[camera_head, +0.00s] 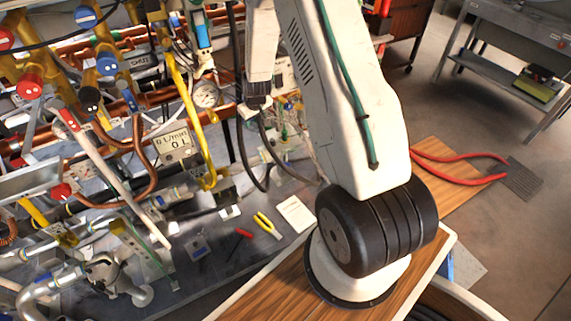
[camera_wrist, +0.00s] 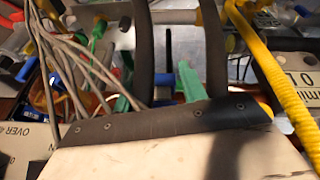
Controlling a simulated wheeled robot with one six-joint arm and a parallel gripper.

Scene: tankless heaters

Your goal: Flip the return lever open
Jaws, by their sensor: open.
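My gripper (camera_head: 258,104) points down in the head view, in front of the pipework and right of the yellow lever-like bar. In the wrist view, its two dark fingers (camera_wrist: 178,20) stand apart with nothing clearly held between them. A blue part and green clips show past and between the fingers. A long yellow bar (camera_head: 188,110) hangs among the pipes in the head view, left of my gripper; a yellow ribbed length (camera_wrist: 268,85) runs down the right of the wrist view. I cannot tell which part is the return lever.
Copper pipes, a round gauge (camera_head: 206,95), a flow display (camera_head: 173,142) and red, blue and black knobs crowd the left. Grey cables (camera_wrist: 75,70) lie close to my gripper's left. Open floor is at right.

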